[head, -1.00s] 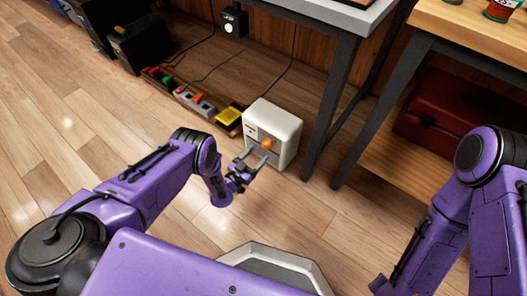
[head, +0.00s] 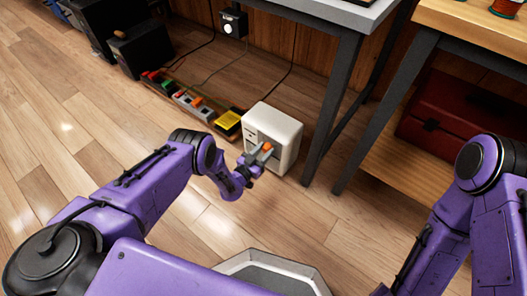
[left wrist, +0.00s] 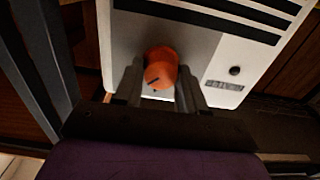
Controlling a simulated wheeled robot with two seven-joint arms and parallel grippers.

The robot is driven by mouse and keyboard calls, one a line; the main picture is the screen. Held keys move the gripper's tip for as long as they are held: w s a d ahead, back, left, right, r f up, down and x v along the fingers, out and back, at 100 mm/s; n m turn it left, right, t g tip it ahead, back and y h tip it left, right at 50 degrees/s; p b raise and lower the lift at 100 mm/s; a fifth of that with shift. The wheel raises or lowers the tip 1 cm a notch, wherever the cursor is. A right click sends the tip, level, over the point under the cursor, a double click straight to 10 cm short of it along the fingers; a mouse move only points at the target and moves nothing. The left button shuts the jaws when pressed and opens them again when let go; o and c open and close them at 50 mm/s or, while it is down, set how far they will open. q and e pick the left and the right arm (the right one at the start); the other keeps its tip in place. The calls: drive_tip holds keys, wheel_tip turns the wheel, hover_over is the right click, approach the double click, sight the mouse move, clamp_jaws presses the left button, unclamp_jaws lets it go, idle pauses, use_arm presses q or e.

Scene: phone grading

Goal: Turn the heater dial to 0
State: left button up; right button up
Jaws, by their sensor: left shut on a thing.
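A white box-shaped heater (head: 277,128) stands on the wood floor by the leg of the grey table in the head view. Its front face fills the upper middle of the left wrist view (left wrist: 215,62), with dark vent slots and a small black knob or button. The orange dial (left wrist: 161,68) sits on the grey panel, a dark mark on its face. It also shows in the head view (head: 267,147). My left gripper (head: 261,154) is at the heater's front, its fingers shut on the dial's two sides. My right gripper is out of view; only its arm shows at the right.
A power strip (head: 193,104) with coloured plugs and a yellow item (head: 228,121) lie left of the heater. Dark table legs (head: 334,110) stand close to its right. A red case (head: 430,110) sits on a lower shelf. Floor in front is clear.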

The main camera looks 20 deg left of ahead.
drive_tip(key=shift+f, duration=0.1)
use_arm(q)
drive_tip(key=n+b, duration=0.1)
drive_tip(key=n, duration=0.3)
drive_tip(key=shift+a+f, duration=0.1)
drive_tip(key=n+b, duration=0.1)
drive_tip(key=n, duration=0.3)
drive_tip(key=shift+n+b, duration=0.3)
drive_tip(key=shift+n, duration=0.1)
drive_tip(key=n+b, duration=0.1)
drive_tip(key=n, duration=0.4)
drive_tip(key=shift+a+f+b, duration=0.1)
drive_tip(key=shift+b, duration=0.2)
drive_tip(key=shift+n+b, duration=0.45)
drive_tip(key=shift+n, duration=1.45)
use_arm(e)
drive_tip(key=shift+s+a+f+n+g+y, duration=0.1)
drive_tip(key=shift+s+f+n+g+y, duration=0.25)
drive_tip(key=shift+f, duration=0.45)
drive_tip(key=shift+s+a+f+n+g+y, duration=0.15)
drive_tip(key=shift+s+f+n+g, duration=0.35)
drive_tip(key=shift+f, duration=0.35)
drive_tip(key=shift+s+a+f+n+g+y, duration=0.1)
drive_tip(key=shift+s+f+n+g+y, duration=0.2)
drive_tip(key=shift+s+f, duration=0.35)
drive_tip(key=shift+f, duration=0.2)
use_arm(q)
drive_tip(key=o, duration=1)
drive_tip(key=shift+o, duration=0.2)
